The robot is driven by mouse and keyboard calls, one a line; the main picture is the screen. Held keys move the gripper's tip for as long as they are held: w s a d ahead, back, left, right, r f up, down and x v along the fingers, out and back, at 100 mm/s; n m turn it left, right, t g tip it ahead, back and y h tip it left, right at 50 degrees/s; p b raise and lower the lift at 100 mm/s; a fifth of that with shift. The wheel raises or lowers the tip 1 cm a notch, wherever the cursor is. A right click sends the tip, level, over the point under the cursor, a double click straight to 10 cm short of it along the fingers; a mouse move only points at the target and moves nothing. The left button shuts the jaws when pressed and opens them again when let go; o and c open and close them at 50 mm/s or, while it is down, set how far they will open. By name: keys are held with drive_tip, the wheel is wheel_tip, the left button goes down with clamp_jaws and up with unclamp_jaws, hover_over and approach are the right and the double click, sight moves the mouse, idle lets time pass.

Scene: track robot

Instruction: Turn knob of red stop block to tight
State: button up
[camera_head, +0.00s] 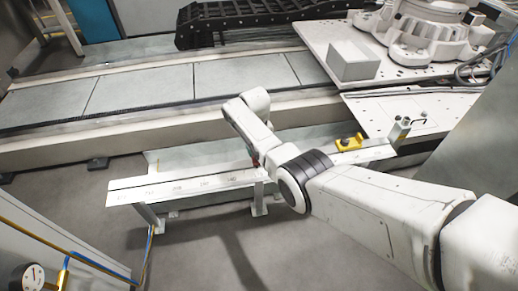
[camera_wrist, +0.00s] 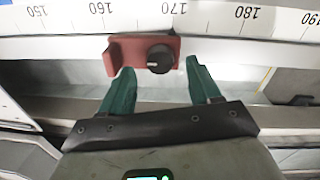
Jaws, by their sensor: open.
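The red stop block (camera_wrist: 127,52) shows in the wrist view at the top centre, against the ruler rail near the 170 mark. Its round black knob (camera_wrist: 159,58) is on its right part. My gripper (camera_wrist: 157,77) is open, with its two green fingers on either side below the block. The knob lies between the lines of the fingers; the left fingertip is close to the block's lower edge, and I cannot tell whether it touches. In the head view the block is mostly hidden behind my arm, and the gripper fingers are not clear there.
The ruler rail (camera_wrist: 217,18) runs across the wrist view. In the head view a long low rail (camera_head: 180,187) stands on legs, with a yellow block (camera_head: 349,142) to the right of my arm. A large track (camera_head: 150,87) lies behind it. Grey floor is free in front.

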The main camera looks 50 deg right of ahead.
wheel_tip(320, 180, up, 8)
drive_tip(key=p, duration=0.2)
drive_tip(key=shift+a+p, duration=0.2)
drive_tip(key=shift+p, duration=0.15)
drive_tip(key=shift+w, duration=0.1)
drive_tip(key=s+a+f+n, duration=0.2)
drive_tip(key=s+a+f, duration=0.5)
drive_tip(key=s+a, duration=0.4)
drive_tip(key=s+a+r+n, duration=0.1)
drive_tip(key=s+a+r, duration=0.1)
drive_tip(key=s, duration=0.6)
drive_tip(key=s+a+r+t, duration=0.1)
drive_tip(key=s+a+r, duration=0.1)
drive_tip(key=s, duration=0.6)
drive_tip(key=s+a+r+n, duration=0.1)
drive_tip(key=s+a+r, duration=0.15)
drive_tip(key=s, duration=0.55)
wheel_tip(320, 180, up, 19)
drive_tip(key=p, duration=1.9)
drive_tip(key=shift+d, duration=0.2)
